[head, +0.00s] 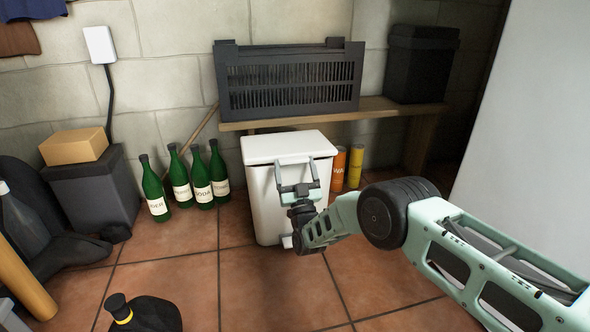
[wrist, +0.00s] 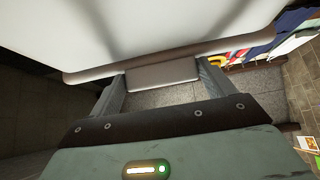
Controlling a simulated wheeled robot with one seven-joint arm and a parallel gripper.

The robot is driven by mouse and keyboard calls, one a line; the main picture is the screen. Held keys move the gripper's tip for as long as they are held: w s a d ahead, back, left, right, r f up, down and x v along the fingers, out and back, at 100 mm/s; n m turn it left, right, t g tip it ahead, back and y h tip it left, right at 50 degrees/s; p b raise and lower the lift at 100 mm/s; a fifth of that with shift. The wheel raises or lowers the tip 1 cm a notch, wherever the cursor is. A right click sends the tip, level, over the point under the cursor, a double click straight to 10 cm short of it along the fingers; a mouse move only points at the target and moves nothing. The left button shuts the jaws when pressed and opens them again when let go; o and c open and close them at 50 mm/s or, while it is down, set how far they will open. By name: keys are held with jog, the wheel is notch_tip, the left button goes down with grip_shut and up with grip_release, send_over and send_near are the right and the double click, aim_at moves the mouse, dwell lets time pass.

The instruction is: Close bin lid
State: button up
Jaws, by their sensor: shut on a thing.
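A white bin (head: 262,205) with a white lid (head: 288,143) stands on the tiled floor, in the middle of the head view. The lid lies across the top and looks roughly level; I cannot tell whether a small gap is left beneath it. My gripper (head: 297,165) is at the lid's front edge, its two fingers pointing at the bin. In the wrist view the lid (wrist: 170,28) fills the top, and a pale tab (wrist: 163,76) at its edge sits between the fingers of my gripper (wrist: 163,82). The gripper is shut on this tab. My wrist hides part of the bin's front.
Several green bottles (head: 202,185) stand left of the bin. Orange (head: 338,168) and yellow (head: 355,166) cans stand behind its right side. A wooden bench (head: 385,106) bearing a dark crate (head: 290,105) is behind. Floor before the bin is clear.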

jog(key=shift+r, duration=0.15)
jog(key=o, duration=1.3)
jog(key=p+v, duration=0.8)
jog(key=v, duration=0.9)
jog(key=shift+f+p, duration=0.3)
jog(key=shift+p, duration=0.1)
jog(key=shift+s, duration=0.15)
